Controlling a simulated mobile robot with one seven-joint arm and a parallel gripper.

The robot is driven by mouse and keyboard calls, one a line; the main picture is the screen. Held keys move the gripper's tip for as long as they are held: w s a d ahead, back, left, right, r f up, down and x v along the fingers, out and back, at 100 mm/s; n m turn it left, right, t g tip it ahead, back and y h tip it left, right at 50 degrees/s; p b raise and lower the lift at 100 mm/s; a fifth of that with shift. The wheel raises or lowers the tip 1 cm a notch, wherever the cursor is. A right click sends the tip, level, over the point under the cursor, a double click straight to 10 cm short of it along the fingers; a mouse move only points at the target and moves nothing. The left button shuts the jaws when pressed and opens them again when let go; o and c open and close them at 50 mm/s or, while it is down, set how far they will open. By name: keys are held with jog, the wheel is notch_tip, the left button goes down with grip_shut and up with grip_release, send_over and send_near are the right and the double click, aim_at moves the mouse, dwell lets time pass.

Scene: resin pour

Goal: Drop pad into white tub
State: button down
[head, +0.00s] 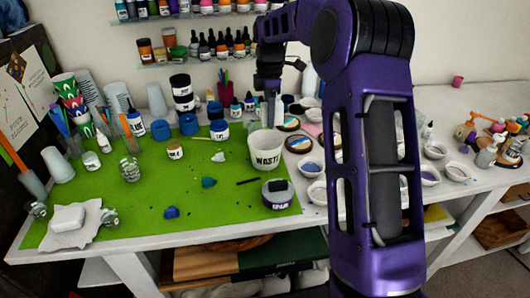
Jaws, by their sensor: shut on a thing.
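The white tub (265,150), marked "WASTE", stands upright on the right part of the green mat. My gripper (271,118) points down just above the tub's far rim, shut on the pad. The pad is small and pale between the fingers, and its outline is hard to make out. The tub's inside shows only in part, and I cannot tell how far the fingertips are from the rim.
Bottles and small bowls crowd the table behind and to the right. The green mat (140,210) has free room at front left.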

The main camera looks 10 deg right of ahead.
notch_tip(320, 180, down, 3)
jog(key=shift+r+b, duration=0.15)
jog(key=shift+b, duration=0.6)
jog(key=shift+c, duration=2.1)
grip_release()
jog(key=shift+r, duration=0.1)
notch_tip(320, 180, up, 17)
jog(key=p, duration=0.3)
jog(key=shift+r, duration=0.15)
